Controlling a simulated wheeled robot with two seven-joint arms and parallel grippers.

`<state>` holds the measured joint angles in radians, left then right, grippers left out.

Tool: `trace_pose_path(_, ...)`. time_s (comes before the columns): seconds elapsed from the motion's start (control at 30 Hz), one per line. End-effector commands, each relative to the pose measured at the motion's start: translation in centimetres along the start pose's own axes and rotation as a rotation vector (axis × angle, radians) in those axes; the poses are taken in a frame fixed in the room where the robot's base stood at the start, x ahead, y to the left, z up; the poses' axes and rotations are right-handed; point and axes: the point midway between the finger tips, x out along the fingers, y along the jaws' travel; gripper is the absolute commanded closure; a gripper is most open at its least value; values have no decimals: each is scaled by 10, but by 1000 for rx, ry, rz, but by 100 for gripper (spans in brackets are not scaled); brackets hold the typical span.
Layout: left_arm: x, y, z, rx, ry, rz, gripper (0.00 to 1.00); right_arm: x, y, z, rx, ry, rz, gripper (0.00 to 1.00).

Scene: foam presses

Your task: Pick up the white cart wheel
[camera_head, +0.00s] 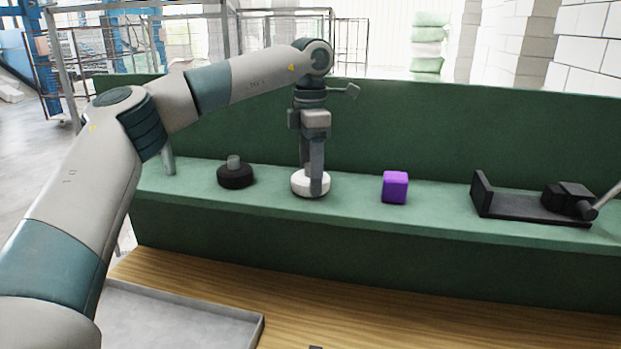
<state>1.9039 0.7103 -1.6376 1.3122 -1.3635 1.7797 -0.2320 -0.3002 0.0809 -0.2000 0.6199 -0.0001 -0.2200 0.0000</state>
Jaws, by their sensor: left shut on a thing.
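The white cart wheel (299,187) lies flat on the green shelf, left of the picture's middle. My left gripper (313,186) points straight down over it, with its fingers shut on the wheel. One finger covers part of the wheel's front. The wheel seems to rest on the shelf; I see no clear gap under it.
A black wheel with a grey hub (235,176) sits left of the white one. A purple cube (395,187) stands to the right, and a black vise-like device (520,206) farther right. A green back panel (430,135) rises behind. A grey tray (180,318) lies on the wooden surface below.

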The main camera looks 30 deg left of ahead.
Motion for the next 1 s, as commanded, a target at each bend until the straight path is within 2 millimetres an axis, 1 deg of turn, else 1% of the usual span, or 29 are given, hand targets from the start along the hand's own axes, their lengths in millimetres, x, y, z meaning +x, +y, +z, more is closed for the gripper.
trace_pose_path(0.17,-4,0,1,-1,-2,1,64,3,-1,0,1,0,-1,69)
trace_pose_path(0.27,-10,0,0,-1,-2,2,64,7,-2,0,1,1,-1,69)
trace_pose_path(0.37,-22,0,1,-1,-3,2,64,13,-2,0,1,1,-2,69)
trace_pose_path(0.47,-37,0,1,0,-3,2,64,19,-2,1,1,1,-2,69)
trace_pose_path(0.77,-71,-20,51,2,-2,1,64,31,-3,3,1,-1,-2,69)
trace_pose_path(0.87,-81,-26,67,1,0,1,64,33,-3,-1,1,9,-2,69)
trace_pose_path(1.0,-94,-33,86,0,0,1,64,33,-3,-12,1,34,-3,69)
